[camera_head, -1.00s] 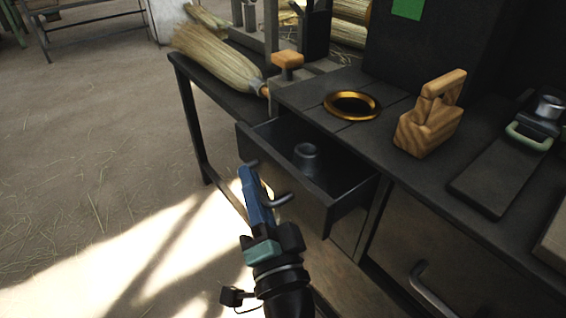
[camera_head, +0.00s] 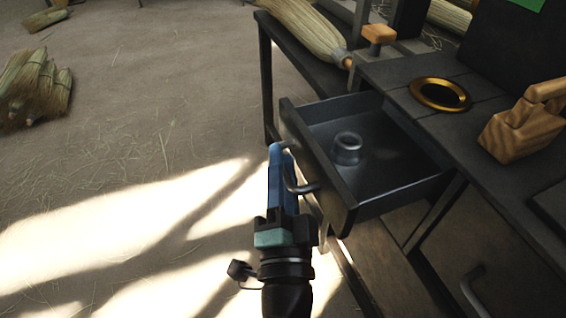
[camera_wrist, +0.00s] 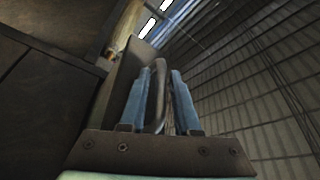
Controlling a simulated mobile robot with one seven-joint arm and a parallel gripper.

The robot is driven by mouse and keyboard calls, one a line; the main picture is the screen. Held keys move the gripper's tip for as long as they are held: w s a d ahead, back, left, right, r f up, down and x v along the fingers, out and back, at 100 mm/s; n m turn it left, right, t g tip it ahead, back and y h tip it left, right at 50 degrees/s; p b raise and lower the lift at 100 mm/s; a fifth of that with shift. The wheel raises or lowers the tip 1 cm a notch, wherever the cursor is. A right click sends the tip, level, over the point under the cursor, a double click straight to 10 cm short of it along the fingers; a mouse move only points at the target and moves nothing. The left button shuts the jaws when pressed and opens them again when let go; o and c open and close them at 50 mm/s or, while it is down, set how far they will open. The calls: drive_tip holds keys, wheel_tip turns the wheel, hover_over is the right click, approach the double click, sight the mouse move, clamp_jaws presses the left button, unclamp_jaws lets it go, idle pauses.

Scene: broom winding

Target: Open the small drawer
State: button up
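The small drawer (camera_head: 395,200) sticks out of the dark workbench, open, with its inside showing. A grey metal cup-like ring (camera_head: 348,149) sits in it. The curved drawer handle (camera_head: 305,188) is on its front. My gripper (camera_head: 282,165), with blue fingers, is at that handle. In the wrist view, the handle (camera_wrist: 158,90) rises between the two blue fingers (camera_wrist: 161,80). A narrow gap seems to show beside the handle, so I cannot tell whether the fingers grip it.
On the bench top (camera_head: 400,70) are a gold-rimmed hole (camera_head: 440,94) and a wooden plane-like block (camera_head: 525,125). A broom (camera_head: 310,32) lies at the back. A larger front with a handle (camera_head: 472,290) is at lower right. Straw bundles (camera_head: 38,90) lie on the floor at left. The floor beside the drawer is clear.

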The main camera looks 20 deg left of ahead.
drive_tip(key=shift+o, duration=0.7)
drive_tip(key=b+v, duration=0.3)
drive_tip(key=v, duration=1)
drive_tip(key=shift+b, duration=0.35)
